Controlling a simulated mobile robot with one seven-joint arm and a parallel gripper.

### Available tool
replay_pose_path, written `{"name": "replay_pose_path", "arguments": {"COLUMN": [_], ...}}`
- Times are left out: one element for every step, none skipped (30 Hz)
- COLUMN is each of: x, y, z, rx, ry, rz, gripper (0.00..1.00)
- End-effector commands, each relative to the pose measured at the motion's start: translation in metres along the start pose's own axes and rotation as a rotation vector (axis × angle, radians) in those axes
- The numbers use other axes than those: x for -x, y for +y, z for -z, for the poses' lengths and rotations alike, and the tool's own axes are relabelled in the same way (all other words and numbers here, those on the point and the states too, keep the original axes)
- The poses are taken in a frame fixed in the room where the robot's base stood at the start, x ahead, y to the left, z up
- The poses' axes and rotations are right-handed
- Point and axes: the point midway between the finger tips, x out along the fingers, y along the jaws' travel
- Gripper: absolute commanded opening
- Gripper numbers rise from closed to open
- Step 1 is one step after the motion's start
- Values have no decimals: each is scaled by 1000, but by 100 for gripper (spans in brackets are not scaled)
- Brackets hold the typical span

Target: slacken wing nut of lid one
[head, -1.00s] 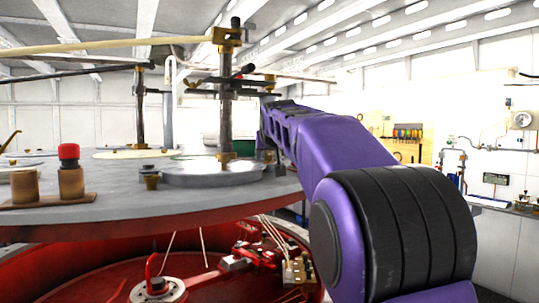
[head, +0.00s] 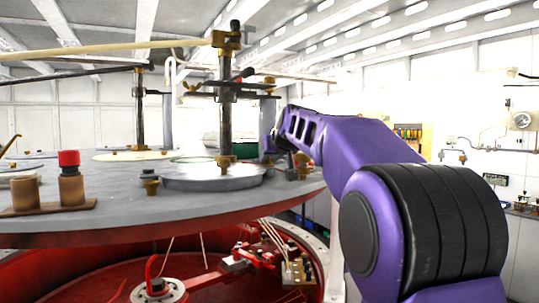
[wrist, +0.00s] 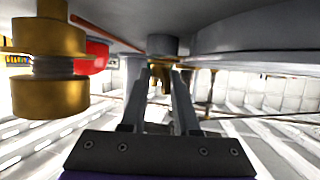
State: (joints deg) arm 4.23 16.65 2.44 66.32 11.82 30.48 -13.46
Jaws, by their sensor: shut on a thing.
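The lid (head: 215,180) is a pale grey disc on the round deck, with a dark post standing by its far edge. It also shows at the right in the wrist view (wrist: 255,38), where the picture is upside down. My gripper (wrist: 162,75) has its two fingers close on either side of a small brass wing nut (wrist: 160,82), under a grey round stud beside the lid. The gripper is shut on it. In the head view my gripper (head: 272,150) is small and dark at the lid's right, and the held nut cannot be made out there.
A large brass fitting (wrist: 50,72) stands close beside my fingers in the wrist view, with a red knob (wrist: 95,57) behind it. A brass fitting (head: 151,184) and a red-capped knob (head: 70,178) sit left on the deck. Posts with horizontal bars rise above the lid.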

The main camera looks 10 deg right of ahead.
Motion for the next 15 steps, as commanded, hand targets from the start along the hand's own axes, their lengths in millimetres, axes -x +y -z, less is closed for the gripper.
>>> {"name": "replay_pose_path", "arguments": {"x": [-2, -2, -2, -2, -2, -2, -2, -2, -2, -1, -1, -1, -1, -1, -1], "y": [4, 4, 4, 4, 4, 3, 3, 3, 3, 3, 2, 2, 2, 2, 2], "z": [-4, -4, -4, -4, -3, -3, -3, -3, -3, -3, -3, -3, -3, -3, -3], "rx": [4, 11, 17, 22, 26, 30, 34, 35, 37, 39, 40, 41, 41, 41, 41], "ry": [-6, -7, -6, -4, -4, -4, -3, -3, -2, -2, -1, -1, -1, -2, -2], "rz": [19, 31, 46, 58, 67, 78, 84, 89, 94, 96, 97, 98, 98, 98, 98], "gripper": [0, 0, 0, 0, 0, 0, 0, 0, 0, 0, 0, 0, 0, 0, 0]}}
